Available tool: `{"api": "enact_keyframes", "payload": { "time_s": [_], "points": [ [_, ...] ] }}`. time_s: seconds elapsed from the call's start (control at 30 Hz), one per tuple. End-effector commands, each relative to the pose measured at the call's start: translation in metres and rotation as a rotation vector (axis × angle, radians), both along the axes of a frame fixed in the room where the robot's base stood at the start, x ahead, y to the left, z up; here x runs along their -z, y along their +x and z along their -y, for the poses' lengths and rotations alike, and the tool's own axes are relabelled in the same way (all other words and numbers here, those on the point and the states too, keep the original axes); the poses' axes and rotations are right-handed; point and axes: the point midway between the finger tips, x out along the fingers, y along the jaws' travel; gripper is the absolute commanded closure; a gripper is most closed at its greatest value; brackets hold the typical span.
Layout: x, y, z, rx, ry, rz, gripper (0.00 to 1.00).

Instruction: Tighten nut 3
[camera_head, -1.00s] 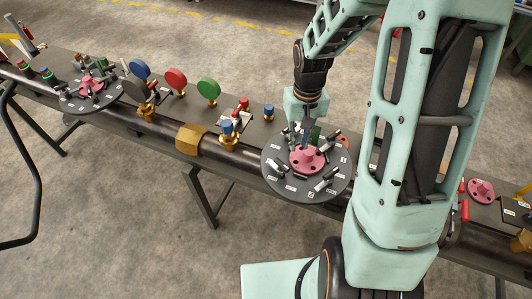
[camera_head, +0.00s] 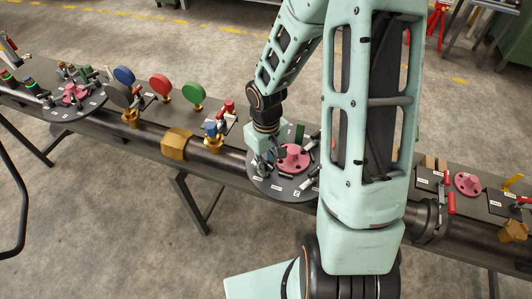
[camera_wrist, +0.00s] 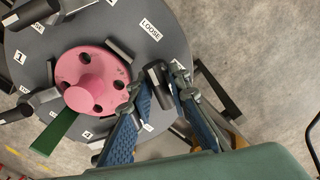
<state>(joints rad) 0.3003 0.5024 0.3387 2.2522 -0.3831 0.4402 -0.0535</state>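The dark grey flange disc (camera_head: 262,186) bears a pink hub (camera_head: 292,157) and several black lever-like nuts with small white labels. In the wrist view the pink hub (camera_wrist: 95,80) is left of centre, and the disc (camera_wrist: 190,20) shows labels "1", "4" and "LOOSE". My gripper (camera_wrist: 160,92) is open, its two blue fingers on either side of a black cylindrical nut piece (camera_wrist: 157,80), with gaps visible. In the head view my gripper (camera_head: 266,162) is low at the disc's left part, beside the hub. I cannot read a "3" label, so which nut this is stays unclear.
A green bar (camera_wrist: 55,132) sticks out beside the hub. Left along the bench are blue, red (camera_head: 160,84) and green (camera_head: 193,90) round discs, and a brass valve (camera_head: 174,143). Another pink flange (camera_head: 467,183) is at the right. My arm hides part of the bench.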

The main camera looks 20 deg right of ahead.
Motion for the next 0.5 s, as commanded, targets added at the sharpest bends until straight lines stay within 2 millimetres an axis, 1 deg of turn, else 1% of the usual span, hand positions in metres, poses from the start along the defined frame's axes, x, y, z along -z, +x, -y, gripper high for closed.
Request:
{"api": "enact_keyframes", "payload": {
  "time_s": [0.1,0.5],
  "points": [
    [0.0014,0.0009,0.0007,0.166,-0.002,0.003,0.83],
    [0.0000,0.0008,0.0004,0.701,-0.003,0.002,0.83]
  ]
}}
